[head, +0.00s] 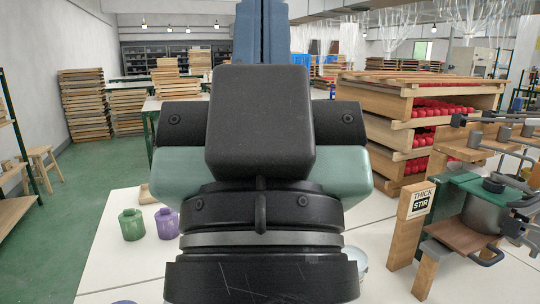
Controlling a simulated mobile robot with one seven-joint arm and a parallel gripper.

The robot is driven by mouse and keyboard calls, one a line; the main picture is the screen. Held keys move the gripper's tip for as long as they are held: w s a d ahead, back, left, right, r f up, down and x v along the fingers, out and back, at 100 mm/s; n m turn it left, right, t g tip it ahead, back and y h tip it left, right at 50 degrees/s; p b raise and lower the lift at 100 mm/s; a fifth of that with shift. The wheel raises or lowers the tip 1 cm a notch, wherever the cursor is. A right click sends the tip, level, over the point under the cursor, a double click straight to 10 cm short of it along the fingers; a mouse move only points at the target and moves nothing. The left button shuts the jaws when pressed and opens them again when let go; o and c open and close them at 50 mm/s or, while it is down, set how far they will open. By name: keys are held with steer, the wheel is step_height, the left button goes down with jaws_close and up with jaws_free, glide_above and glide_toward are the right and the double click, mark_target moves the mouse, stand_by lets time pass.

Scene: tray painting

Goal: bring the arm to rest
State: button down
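My arm fills the middle of the head view, with large black and teal links close to the camera. No fingers of my gripper can be made out, so whether it holds anything is hidden. A white table (105,262) lies behind and below the arm. A green jar (132,225) and a purple jar (167,223) stand upright on it, left of the arm. A small pale wooden object (147,194) sits behind them, partly hidden. A round pale dish (356,258) shows partly at the arm's lower right.
At right, a wooden stand with a "THICK STIR" sign (418,203) is beside a grey pot (484,215) and a rack of dark tools (490,132). Stacked wooden trays with red contents (415,112) stand behind. Green floor (88,205) is open at left.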

step_height(320, 180, up, 20)
steer(key=p, duration=1.7)
steer(key=shift+d+f, duration=0.15)
steer(key=shift+f, duration=0.1)
